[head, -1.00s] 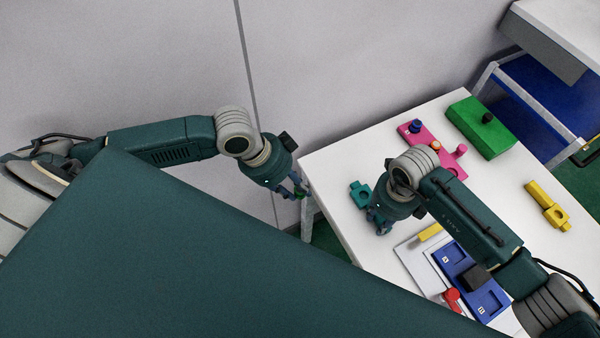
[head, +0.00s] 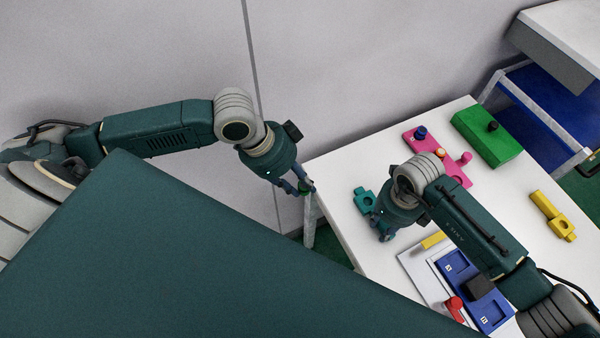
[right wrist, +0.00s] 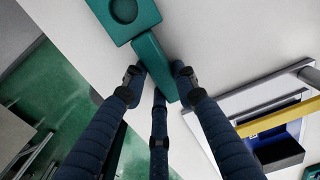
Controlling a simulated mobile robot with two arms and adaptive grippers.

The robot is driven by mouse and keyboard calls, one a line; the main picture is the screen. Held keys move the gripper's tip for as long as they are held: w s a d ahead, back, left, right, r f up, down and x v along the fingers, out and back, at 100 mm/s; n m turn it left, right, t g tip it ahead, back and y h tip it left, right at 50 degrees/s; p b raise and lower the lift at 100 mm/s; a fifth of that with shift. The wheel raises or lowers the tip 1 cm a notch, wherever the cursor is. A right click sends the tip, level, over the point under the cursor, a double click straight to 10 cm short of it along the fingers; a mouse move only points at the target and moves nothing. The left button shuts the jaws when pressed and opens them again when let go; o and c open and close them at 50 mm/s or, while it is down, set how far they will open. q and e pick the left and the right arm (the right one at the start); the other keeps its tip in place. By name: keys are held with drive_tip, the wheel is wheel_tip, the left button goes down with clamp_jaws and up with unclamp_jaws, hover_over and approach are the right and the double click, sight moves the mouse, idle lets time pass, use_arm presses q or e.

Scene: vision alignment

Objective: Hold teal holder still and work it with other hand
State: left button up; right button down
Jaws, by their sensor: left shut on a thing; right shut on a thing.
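The teal holder (head: 364,200) lies on the white table near its left edge. The right wrist view shows its square block with a round recess (right wrist: 124,12) and a narrower bar (right wrist: 152,66). My right gripper (head: 383,230) is shut on that bar, its fingers on either side of it (right wrist: 158,80). The head view hides most of this grip behind the hand. My left gripper (head: 304,188) is beside the table's left corner, apart from the teal holder. It is shut on a small green thing (head: 305,193), mostly hidden by the fingers.
On the table (head: 340,180) are a pink board (head: 455,168) with pegs, a green block (head: 480,140) with a black knob, and a yellow piece (head: 553,215). A blue tray (head: 488,308) and red piece (head: 454,308) lie below my right arm. A blue-sided cart (head: 550,110) stands behind.

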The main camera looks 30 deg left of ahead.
idle(0.3)
drive_tip(key=c, duration=1.3)
unclamp_jaws()
drive_tip(key=shift+r, duration=6)
